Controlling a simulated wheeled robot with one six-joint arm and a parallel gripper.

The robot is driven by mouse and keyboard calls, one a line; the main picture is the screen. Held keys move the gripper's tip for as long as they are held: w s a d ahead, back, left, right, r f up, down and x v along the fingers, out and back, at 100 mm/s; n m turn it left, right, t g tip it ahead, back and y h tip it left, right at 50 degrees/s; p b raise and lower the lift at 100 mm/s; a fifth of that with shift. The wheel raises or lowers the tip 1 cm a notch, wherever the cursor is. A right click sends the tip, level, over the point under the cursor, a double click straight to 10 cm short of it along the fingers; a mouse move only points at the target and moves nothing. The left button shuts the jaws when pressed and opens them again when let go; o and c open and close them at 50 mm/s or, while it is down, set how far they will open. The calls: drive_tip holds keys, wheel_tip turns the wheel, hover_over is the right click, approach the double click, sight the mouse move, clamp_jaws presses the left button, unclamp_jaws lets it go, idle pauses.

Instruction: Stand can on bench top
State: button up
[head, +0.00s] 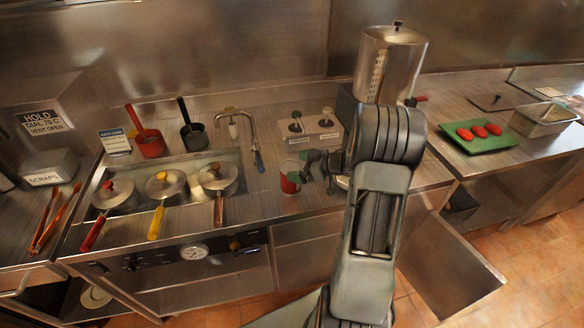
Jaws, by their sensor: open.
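A small red can (289,182) with a pale top is on the steel bench top (268,204), just right of the inset well with the lidded pots. It looks upright. My gripper (303,167) reaches in from the right with its dark fingers open, close against the can's right side. I cannot tell whether the fingers touch the can or reach around it. My arm hides part of the bench to the right.
Lidded pots (166,186) with coloured handles sit left of the can. A tap (238,116) and a two-pump dispenser block (313,131) stand behind. A tall steel urn (391,64) rises behind my arm. A green tray (486,139) with red items lies right.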

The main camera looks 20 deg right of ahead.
drive_tip(key=v, duration=0.8)
drive_tip(key=w+a+r+m+t+h, duration=0.1)
drive_tip(key=w+r+m+t+h, duration=0.1)
drive_tip(key=r+h, duration=0.4)
drive_tip(key=w+a+r+m+t+h, duration=0.1)
drive_tip(key=w+r+m+h, duration=0.2)
drive_tip(key=r+h, duration=0.25)
drive_tip(key=s+a+f+m+g+y, duration=0.2)
drive_tip(key=s+a+g, duration=0.6)
drive_tip(key=s+a, duration=0.8)
drive_tip(key=s+f+m, duration=0.1)
drive_tip(key=s, duration=0.3)
drive_tip(key=shift+m+b, duration=0.3)
drive_tip(key=shift+b, duration=0.05)
drive_tip(key=shift+f, duration=0.15)
drive_tip(key=shift+c, duration=0.5)
